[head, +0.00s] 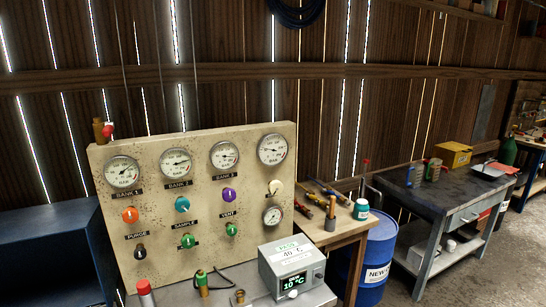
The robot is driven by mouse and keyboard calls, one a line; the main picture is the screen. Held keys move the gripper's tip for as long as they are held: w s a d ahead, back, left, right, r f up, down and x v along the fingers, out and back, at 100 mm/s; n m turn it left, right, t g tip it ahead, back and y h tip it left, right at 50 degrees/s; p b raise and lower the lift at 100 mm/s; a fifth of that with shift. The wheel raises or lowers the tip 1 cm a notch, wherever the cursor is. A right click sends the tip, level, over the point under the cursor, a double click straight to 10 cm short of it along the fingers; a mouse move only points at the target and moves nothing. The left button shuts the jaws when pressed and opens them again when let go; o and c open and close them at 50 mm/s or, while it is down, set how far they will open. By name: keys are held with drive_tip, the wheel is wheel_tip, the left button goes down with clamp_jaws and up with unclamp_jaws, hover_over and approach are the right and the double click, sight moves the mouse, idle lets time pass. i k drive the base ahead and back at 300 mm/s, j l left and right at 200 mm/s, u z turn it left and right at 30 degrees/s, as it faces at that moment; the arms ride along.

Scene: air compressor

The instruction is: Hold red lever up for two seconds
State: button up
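A brass fitting (98,129) with a small red part (108,131) stands at the top left corner of the beige gauge panel (160,215) in the head view. The red part may be the red lever, but it is too small to tell its shape or angle. A red-topped cylinder (145,290) stands at the panel's lower left front, partly cut off by the frame edge; I cannot tell whether it is a lever. My gripper and arm are not in view.
The panel carries several dials and coloured knobs. A grey temperature box (291,268) and a green-topped fitting (202,281) stand in front. A blue cabinet (50,250) is at left. A blue drum (378,255), tool table (340,228) and dark workbench (440,190) are at right.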

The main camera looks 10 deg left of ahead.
sight(107, 131)
drive_tip(key=u, duration=1.65)
